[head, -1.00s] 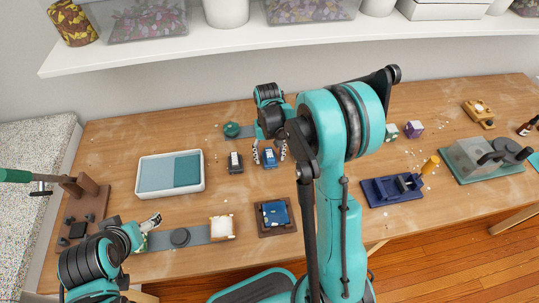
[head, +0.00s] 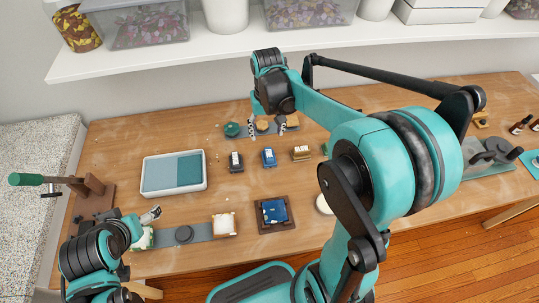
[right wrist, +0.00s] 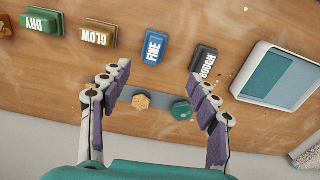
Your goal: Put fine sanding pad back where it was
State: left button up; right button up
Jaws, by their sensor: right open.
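The fine sanding pad (head: 269,157) is a small blue block standing on the table, between the dark rough pad (head: 236,162) and the tan GLOW block (head: 301,153). In the right wrist view the blue pad (right wrist: 155,50) shows its FINE label, with nothing touching it. My right gripper (head: 267,126) is open and empty, behind the pad over a grey strip; its spread fingers also show in the right wrist view (right wrist: 163,82). My left gripper (head: 152,215) is at the front left, apart from the pad; its finger gap is unclear.
A white tray (head: 147,191) with teal sheets lies left of the pads. The grey strip (right wrist: 161,105) holds a tan hexagonal piece (right wrist: 141,102) and a green round piece (right wrist: 181,110). A blue piece (head: 274,211) sits on a brown base in front. My right arm hides much of the right side.

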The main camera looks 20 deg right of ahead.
jog(key=s+a+r+n+t, duration=0.1)
jog(key=s+a+t, duration=0.1)
jog(key=s, duration=0.5)
jog(key=s+a+r+n+t, duration=0.1)
jog(key=s+a+r+t, duration=0.1)
jog(key=s+t, duration=0.3)
jog(key=shift+s+a+r, duration=0.2)
jog(key=shift+s+a, duration=0.45)
jog(key=shift+s, duration=0.35)
